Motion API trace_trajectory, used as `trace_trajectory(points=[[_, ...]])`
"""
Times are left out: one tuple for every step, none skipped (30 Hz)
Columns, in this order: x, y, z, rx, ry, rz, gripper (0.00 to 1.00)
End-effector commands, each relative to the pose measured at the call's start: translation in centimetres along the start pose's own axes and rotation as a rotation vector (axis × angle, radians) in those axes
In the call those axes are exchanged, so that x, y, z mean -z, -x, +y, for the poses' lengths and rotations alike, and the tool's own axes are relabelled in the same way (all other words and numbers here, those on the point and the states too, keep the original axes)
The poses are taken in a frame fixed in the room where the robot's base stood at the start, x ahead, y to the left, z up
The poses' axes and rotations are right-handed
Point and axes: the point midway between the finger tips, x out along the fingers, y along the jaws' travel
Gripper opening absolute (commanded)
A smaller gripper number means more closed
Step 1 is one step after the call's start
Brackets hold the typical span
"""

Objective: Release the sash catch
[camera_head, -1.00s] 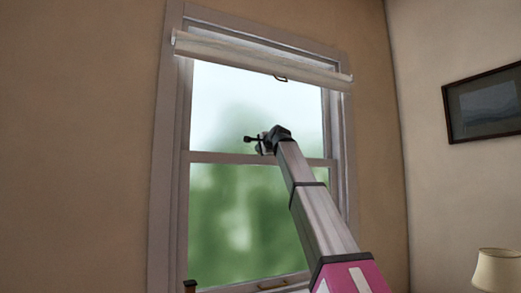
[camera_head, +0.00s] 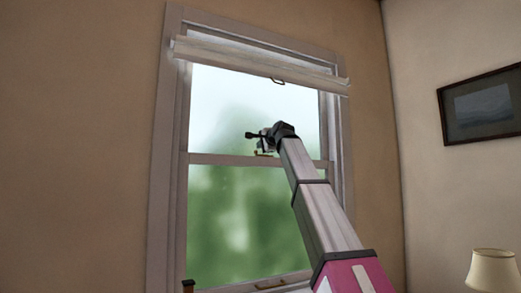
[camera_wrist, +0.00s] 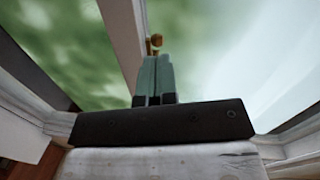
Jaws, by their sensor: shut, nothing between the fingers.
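The sash catch (camera_head: 263,152) is a small brass fitting on the window's meeting rail (camera_head: 225,160), just below my gripper in the head view. In the wrist view its brass knob (camera_wrist: 156,40) shows just beyond the fingertips. My gripper (camera_head: 249,135) is at the meeting rail, a little above the catch in the head view. In the wrist view the fingers of my gripper (camera_wrist: 155,58) are shut together and empty. Whether they touch the catch I cannot tell. Part of the catch is hidden behind the fingers.
A rolled blind (camera_head: 258,65) with a small pull hangs across the top of the window. A brass-coloured handle (camera_head: 270,285) is at the bottom of the sash. A framed picture (camera_head: 482,104) and a lamp (camera_head: 493,270) are at the right. The wall at left is bare.

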Motion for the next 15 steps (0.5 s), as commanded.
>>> trace_trajectory(points=[[-0.9, 1.3, 0.0, 0.002, 0.0, -0.001, 0.0], [-1.2, 1.8, 0.0, 0.002, 0.0, -0.001, 0.0], [-1.7, 2.4, -0.1, 0.001, 0.0, -0.001, 0.0], [-2.0, 2.9, -0.2, 0.001, 0.001, -0.001, 0.0], [-2.4, 3.4, -0.2, 0.002, 0.001, 0.0, 0.0], [-2.7, 4.0, -0.3, 0.002, 0.0, 0.0, 0.0], [-3.0, 4.4, -0.4, 0.002, 0.0, 0.0, 0.0], [-3.2, 4.7, -0.5, 0.001, -0.001, 0.0, 0.0], [-3.5, 5.0, -0.5, 0.001, -0.001, -0.001, 0.0], [-3.7, 5.2, -0.6, 0.0, 0.0, -0.001, 0.0], [-3.8, 5.4, -0.6, 0.0, 0.0, -0.001, 0.0], [-3.9, 5.6, -0.6, 0.0, 0.0, 0.0, 0.0], [-4.0, 5.7, -0.7, 0.0, 0.0, 0.0, 0.0], [-4.0, 5.7, -0.7, 0.0, 0.0, 0.0, 0.0], [-4.0, 5.7, -0.7, -0.001, 0.0, 0.0, 0.0]])
